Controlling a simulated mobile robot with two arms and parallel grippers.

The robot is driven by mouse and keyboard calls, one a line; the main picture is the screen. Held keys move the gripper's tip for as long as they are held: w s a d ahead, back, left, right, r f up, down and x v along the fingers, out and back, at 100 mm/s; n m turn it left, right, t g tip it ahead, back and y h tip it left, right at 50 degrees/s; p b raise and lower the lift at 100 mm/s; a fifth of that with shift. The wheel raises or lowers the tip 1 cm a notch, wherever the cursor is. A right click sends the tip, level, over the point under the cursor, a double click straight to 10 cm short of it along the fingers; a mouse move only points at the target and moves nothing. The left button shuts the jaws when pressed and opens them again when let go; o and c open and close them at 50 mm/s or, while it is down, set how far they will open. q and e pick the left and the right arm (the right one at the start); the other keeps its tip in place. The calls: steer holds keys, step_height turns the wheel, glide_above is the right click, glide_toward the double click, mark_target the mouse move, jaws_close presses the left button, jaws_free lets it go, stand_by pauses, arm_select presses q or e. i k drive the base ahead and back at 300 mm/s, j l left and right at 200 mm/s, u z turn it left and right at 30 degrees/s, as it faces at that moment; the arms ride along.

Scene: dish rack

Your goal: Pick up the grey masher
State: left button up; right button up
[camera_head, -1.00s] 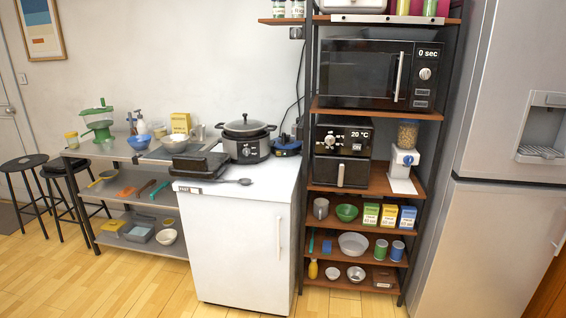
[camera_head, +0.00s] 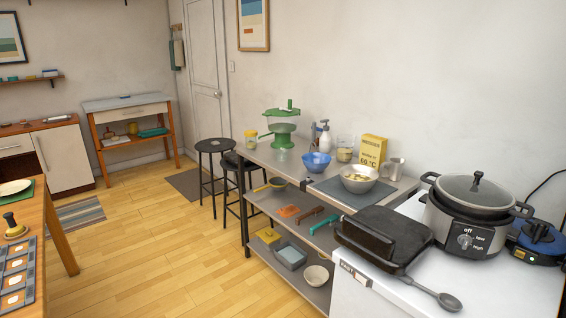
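I see no other thing that is clearly a grey masher. Neither of my grippers is in view.
A grey cooker (camera_head: 470,225) and a blue appliance (camera_head: 540,240) stand on the counter. The metal shelf (camera_head: 255,212) holds bowls and several utensils. Two black stools (camera_head: 214,146) stand behind it. A wooden table (camera_head: 58,237) is at the left, with open floor between.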

mark_target(314, 123)
steer(key=i+j+u, duration=0.15)
steer(key=i+u, duration=0.15)
steer(key=i, duration=0.55)
steer(key=i+u, duration=0.35)
steer(key=i, duration=0.45)
steer(key=i+z, duration=0.7)
steer(key=i, duration=0.25)
steer(key=i+j+z, duration=0.2)
steer(key=i+z, duration=0.15)
steer(key=i, duration=0.1)
